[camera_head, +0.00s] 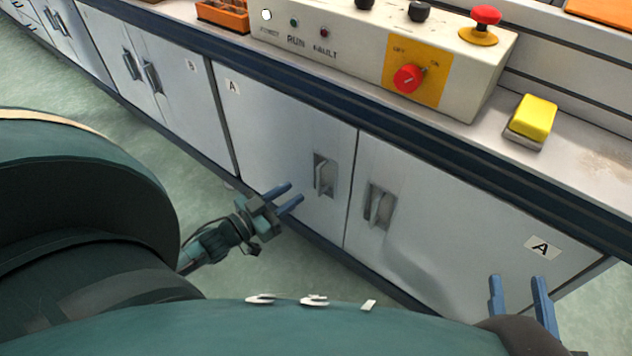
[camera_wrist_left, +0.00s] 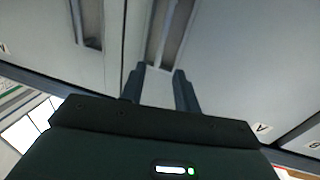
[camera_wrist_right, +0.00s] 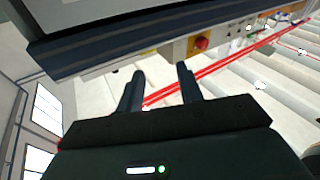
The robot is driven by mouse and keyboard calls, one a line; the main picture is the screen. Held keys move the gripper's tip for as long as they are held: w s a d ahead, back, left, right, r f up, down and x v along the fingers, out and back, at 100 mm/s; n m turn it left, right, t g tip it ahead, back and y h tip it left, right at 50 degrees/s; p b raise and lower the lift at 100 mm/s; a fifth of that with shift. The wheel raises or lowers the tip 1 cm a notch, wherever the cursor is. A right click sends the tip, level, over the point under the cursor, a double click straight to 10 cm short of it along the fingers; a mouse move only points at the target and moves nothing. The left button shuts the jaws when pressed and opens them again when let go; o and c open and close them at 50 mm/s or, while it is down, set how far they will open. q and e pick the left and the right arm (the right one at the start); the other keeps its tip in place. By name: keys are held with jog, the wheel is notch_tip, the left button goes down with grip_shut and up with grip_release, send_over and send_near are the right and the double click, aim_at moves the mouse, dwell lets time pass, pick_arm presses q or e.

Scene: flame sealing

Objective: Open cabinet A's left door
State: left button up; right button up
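Cabinet A's left door (camera_head: 275,130) is shut, with a small A label at its upper left. Its recessed handle (camera_head: 323,176) sits near the seam with the right door (camera_head: 450,210). My left gripper (camera_head: 291,192) is open and empty, in front of the left door and left of its handle. In the left wrist view, that handle (camera_wrist_left: 166,35) shows just beyond the spread fingertips (camera_wrist_left: 160,75), with no contact visible. My right gripper (camera_head: 515,280) is open and empty in front of the right door's lower right; its fingers also show in the right wrist view (camera_wrist_right: 160,72).
The right door's handle (camera_head: 379,207) is close by. Cabinet B (camera_head: 165,75) adjoins on the left. The counter above bears a control box (camera_head: 350,40), a yellow block (camera_head: 535,115) and an orange bin (camera_head: 222,14). Green floor (camera_head: 290,270) is clear before the doors.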

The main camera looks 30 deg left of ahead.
pick_arm(q)
jog(key=b, duration=0.2)
send_over(314, 180)
jog(key=s+d, duration=0.3)
jog(key=s, duration=0.1)
jog(key=shift+a, duration=0.15)
jog(key=shift+c, duration=0.2)
grip_shut()
jog(key=shift+s, duration=0.1)
